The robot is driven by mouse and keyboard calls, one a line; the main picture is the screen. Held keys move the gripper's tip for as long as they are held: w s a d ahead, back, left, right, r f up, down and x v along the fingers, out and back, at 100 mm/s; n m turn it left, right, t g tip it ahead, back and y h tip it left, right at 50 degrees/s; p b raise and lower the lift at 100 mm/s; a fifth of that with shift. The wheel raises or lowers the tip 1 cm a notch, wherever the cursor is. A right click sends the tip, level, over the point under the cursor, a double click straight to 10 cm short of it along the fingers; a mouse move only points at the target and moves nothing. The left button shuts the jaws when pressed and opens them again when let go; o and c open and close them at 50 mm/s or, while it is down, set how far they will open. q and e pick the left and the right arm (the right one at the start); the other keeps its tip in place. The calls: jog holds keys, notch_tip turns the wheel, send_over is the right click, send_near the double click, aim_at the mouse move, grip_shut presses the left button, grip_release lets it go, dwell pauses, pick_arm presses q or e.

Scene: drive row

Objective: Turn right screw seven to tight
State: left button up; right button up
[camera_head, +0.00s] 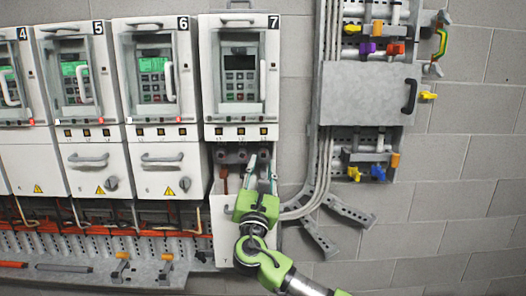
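Drive 7 (240,75) is the rightmost cabinet in the row, with a dark display. Its lower compartment is uncovered and shows a row of dark round terminals (222,156) at the top. The right end of that row, where the right screw would be, is largely hidden by my gripper. My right gripper (260,166) reaches up into this compartment from below on its green arm. Its two fingers stand apart, just below the right-hand terminals. Contact with a screw cannot be made out. My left gripper is not in view.
Drives 5 (83,70) and 6 (155,75) stand to the left with closed lower covers. A white panel (226,240) hangs below drive 7. Grey conduits and a grey box (362,92) are on the wall at right. A perforated rail (75,250) runs below left.

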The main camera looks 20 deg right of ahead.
aim_at(263, 154)
jog(key=shift+p+x, duration=0.55)
jog(key=shift+x, duration=1.35)
grip_shut()
